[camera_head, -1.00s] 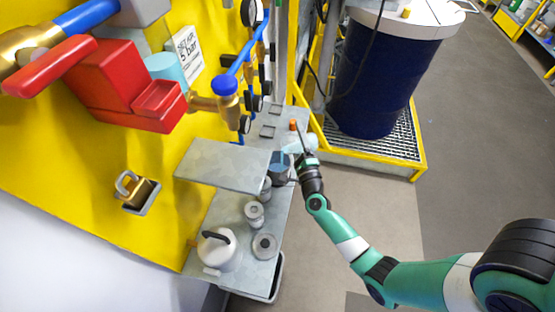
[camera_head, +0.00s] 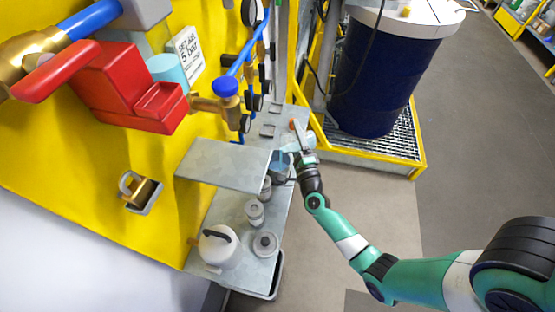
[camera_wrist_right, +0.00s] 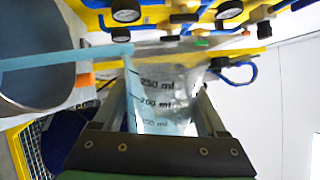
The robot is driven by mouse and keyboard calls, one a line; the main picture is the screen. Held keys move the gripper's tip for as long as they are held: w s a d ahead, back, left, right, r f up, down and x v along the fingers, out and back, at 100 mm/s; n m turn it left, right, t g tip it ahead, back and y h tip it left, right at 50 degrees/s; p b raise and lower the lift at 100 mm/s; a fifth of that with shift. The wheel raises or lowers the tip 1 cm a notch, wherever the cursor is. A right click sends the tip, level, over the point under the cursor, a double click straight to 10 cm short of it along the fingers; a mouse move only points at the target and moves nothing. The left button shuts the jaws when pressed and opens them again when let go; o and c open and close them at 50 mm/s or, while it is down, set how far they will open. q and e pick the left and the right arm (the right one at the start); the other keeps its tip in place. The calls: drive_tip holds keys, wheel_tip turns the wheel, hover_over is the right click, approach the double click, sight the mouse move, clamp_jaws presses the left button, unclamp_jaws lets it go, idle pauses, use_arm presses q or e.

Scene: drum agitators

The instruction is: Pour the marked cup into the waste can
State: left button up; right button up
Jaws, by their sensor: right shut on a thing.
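My right gripper (camera_head: 304,157) is near the end of the shelf in the head view. In the right wrist view it is shut on the marked cup (camera_wrist_right: 152,95), a clear cup with ml marks and light blue liquid. The cup is tilted. A light blue band (camera_wrist_right: 65,59), apparently a liquid stream, runs from its rim across the mouth of a grey can (camera_wrist_right: 38,25), likely the waste can. Whether all of it lands inside cannot be told. In the head view the cup is small and partly hidden by the gripper. My left gripper is not in view.
The grey shelf (camera_head: 235,235) holds a white kettle-like pot (camera_head: 219,250) and several small grey vessels (camera_head: 254,212). A raised grey plate (camera_head: 222,165) overhangs it. A blue drum (camera_head: 385,75) stands on a yellow-edged grate behind. The floor to the right is open.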

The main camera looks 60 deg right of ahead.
drive_tip(key=shift+w+a+f+n+t+y, duration=0.1)
drive_tip(key=shift+f+n+t+y, duration=0.2)
drive_tip(key=shift+n, duration=0.4)
idle(0.4)
drive_tip(key=shift+w+a+r+n, duration=0.1)
drive_tip(key=shift+r+n, duration=0.05)
drive_tip(key=shift+n, duration=0.35)
